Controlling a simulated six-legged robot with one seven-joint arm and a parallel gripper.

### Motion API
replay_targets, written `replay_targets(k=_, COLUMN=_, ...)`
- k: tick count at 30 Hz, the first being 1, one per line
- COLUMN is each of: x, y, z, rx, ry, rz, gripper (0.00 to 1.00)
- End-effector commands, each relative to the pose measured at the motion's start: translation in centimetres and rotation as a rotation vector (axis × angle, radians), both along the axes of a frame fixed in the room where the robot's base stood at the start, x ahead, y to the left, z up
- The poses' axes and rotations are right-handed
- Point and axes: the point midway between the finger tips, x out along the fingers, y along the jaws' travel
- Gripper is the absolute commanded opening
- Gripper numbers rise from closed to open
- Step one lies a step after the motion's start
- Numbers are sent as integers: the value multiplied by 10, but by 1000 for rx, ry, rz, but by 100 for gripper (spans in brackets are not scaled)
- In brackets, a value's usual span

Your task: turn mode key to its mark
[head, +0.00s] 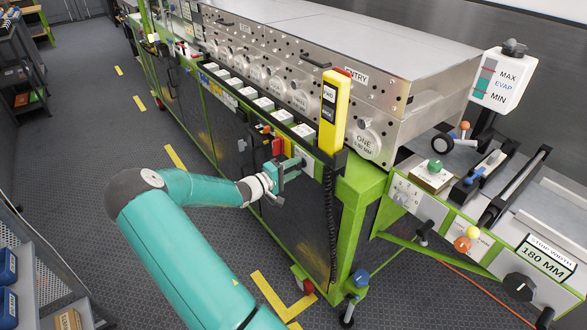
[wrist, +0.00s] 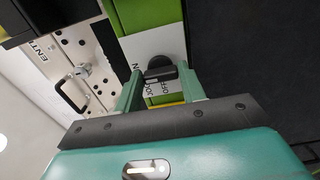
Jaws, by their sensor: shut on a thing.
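The mode key is a black key head (wrist: 160,68) on a white label plate in the wrist view. Printed words, seemingly JOG and OFF, show beside it, partly covered. My gripper (wrist: 162,88) has one teal finger on each side of the key and is shut on it. In the head view my gripper (head: 287,170) reaches the green front panel of the long machine, below the yellow pendant. The key itself is hidden there by the fingers. I cannot tell how the key lines up with its mark.
A green machine leg (head: 350,225) stands to the right. The grey floor in front is mostly clear.

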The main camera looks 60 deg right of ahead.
Motion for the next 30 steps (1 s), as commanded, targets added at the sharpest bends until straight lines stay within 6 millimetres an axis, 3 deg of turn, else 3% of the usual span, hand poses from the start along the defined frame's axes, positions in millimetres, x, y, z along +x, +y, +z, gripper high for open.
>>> replay_targets(k=11, x=2, y=0, z=0, rx=-3, ry=-8, rz=3, gripper=17)
replay_targets(k=12, x=2, y=0, z=0, rx=-3, ry=-8, rz=3, gripper=44)
replay_targets(k=15, x=1, y=0, z=0, rx=-2, ry=-7, rz=2, gripper=62)
replay_targets(k=25, x=2, y=2, z=0, rx=-2, ry=-4, rz=2, gripper=62)
replay_targets(k=30, x=11, y=19, z=0, rx=-1, ry=-5, rz=4, gripper=62)
